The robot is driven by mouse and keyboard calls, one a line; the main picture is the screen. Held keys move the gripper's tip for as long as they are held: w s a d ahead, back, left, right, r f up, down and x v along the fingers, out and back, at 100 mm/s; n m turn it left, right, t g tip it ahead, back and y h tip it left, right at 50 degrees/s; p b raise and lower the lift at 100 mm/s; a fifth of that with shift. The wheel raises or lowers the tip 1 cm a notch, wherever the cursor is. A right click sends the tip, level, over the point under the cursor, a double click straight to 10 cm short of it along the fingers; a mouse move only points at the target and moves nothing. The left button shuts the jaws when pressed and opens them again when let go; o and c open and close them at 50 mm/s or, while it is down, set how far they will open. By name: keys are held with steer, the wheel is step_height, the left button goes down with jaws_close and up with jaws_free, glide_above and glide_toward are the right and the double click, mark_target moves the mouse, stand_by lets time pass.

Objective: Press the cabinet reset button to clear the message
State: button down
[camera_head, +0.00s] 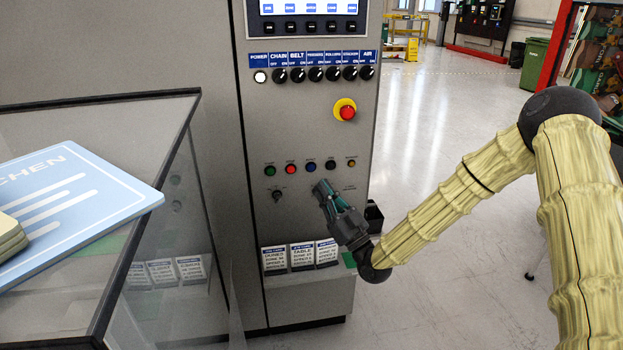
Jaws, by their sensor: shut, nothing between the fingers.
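The grey control cabinet (300,215) stands in the middle of the view. Its lower panel has a row of small buttons: green (270,171), red (291,169), blue (311,166), black (330,164) and a small orange one (351,162). Their labels are too small to read, so I cannot tell which is marked reset. My gripper (323,188) is shut and empty. Its fingertips appear just below the blue and black buttons; I cannot tell how far they are from the panel. The cabinet screen (308,7) is cut off at the top, and any message is out of view.
A red emergency-stop button on a yellow base (345,109) sits above the row, under several black selector knobs (315,74). A selector switch (277,195) is at lower left. A glass-sided case with a blue board (90,190) stands left.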

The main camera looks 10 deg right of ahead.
mark_target(311, 168)
steer(key=shift+d+r, duration=0.15)
steer(key=shift+r, duration=0.1)
steer(key=shift+w, duration=0.15)
steer(key=shift+w+b, duration=0.8)
steer(key=shift+w, duration=3.45)
steer(key=shift+w+b, duration=0.45)
steer(key=shift+w, duration=0.35)
steer(key=shift+s, duration=0.8)
